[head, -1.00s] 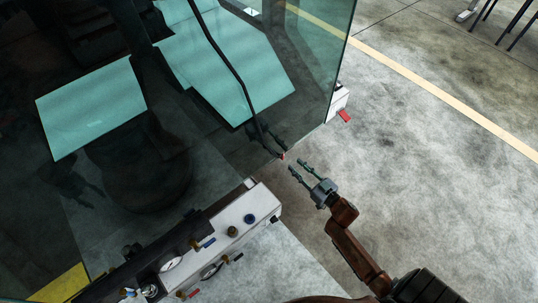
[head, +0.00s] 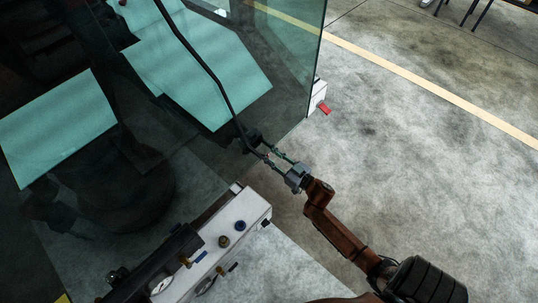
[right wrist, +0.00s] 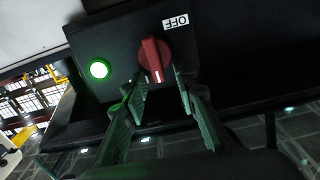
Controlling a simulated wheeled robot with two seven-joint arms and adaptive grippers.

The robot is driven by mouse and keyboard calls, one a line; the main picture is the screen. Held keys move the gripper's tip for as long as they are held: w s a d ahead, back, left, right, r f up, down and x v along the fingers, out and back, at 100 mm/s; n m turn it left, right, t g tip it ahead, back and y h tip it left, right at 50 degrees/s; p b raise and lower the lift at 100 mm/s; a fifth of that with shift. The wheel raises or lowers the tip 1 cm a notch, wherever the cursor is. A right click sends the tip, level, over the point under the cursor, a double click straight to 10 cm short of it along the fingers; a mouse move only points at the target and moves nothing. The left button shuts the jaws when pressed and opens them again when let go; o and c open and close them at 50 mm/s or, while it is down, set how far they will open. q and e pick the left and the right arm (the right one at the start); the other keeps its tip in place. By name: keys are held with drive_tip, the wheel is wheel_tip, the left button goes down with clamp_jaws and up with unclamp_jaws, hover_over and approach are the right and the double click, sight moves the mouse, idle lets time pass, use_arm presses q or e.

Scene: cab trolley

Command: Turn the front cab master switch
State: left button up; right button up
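The master switch (right wrist: 154,59) is a red rotary knob on a dark box in the right wrist view. Its white mark is at its lower end in the picture, and a white OFF label (right wrist: 175,22) sits upside down to its upper right. My right gripper (right wrist: 162,84) is open, its fingertips to either side of the knob's lower end. I cannot tell whether they touch it. In the head view my right gripper (head: 268,154) reaches to the corner of the cab glass, and the switch cannot be made out there. My left gripper is out of view.
A lit green lamp (right wrist: 99,68) sits left of the knob. In the head view, the glass pane (head: 290,60) with a black wiper arm (head: 208,72) stands beside my gripper. A white control panel (head: 232,222) with knobs and gauges is below. Floor to the right is clear.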

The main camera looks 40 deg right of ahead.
drive_tip(key=shift+c, duration=0.7)
clamp_jaws()
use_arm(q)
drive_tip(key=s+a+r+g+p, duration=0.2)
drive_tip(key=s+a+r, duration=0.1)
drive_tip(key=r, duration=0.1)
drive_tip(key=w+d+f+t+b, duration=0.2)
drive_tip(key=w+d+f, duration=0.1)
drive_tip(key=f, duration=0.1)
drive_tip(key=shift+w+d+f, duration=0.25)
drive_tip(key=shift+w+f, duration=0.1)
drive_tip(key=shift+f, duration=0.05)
use_arm(e)
drive_tip(key=shift+s+a+f+n, duration=0.1)
drive_tip(key=shift+a+f+n, duration=0.35)
drive_tip(key=shift+n, duration=2.6)
drive_tip(key=shift+a+f+n, duration=0.4)
drive_tip(key=shift+f+n, duration=0.1)
drive_tip(key=shift+n, duration=2.5)
drive_tip(key=shift+s+a+f+n, duration=0.1)
drive_tip(key=shift+a+f+n, duration=0.35)
drive_tip(key=shift+n, duration=2.6)
